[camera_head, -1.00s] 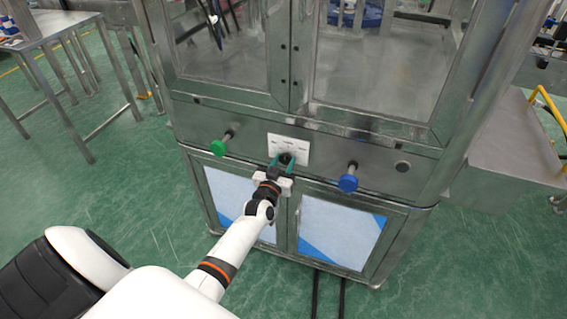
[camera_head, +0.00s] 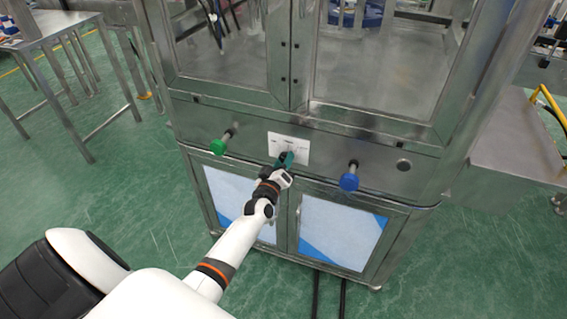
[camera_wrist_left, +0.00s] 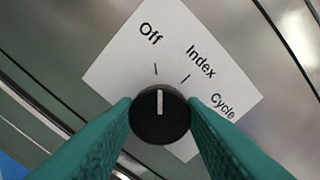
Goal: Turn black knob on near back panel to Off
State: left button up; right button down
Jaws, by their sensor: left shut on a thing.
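The black knob (camera_wrist_left: 160,118) sits on a white label plate (camera_head: 301,146) on the steel panel. The plate (camera_wrist_left: 135,72) reads Off, Index and Cycle in the left wrist view. The knob's white pointer line points up in that view, roughly in line with the tick under Off. My left gripper (camera_head: 285,160) is shut on the knob, its green fingers (camera_wrist_left: 160,122) pressing on both sides. In the head view the fingers mostly hide the knob. My right gripper is not in view.
A green button (camera_head: 218,147) sticks out of the panel to the left of the plate, and a blue one (camera_head: 349,182) to the right. Cabinet doors lie below. A steel table (camera_head: 62,36) stands at the left, with open green floor in front.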

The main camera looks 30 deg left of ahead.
pick_arm(q)
jog(key=shift+n, duration=0.6)
jog(key=o, duration=1)
jog(key=shift+s, duration=0.1)
jog(key=v, duration=1.2)
jog(key=shift+f, duration=0.1)
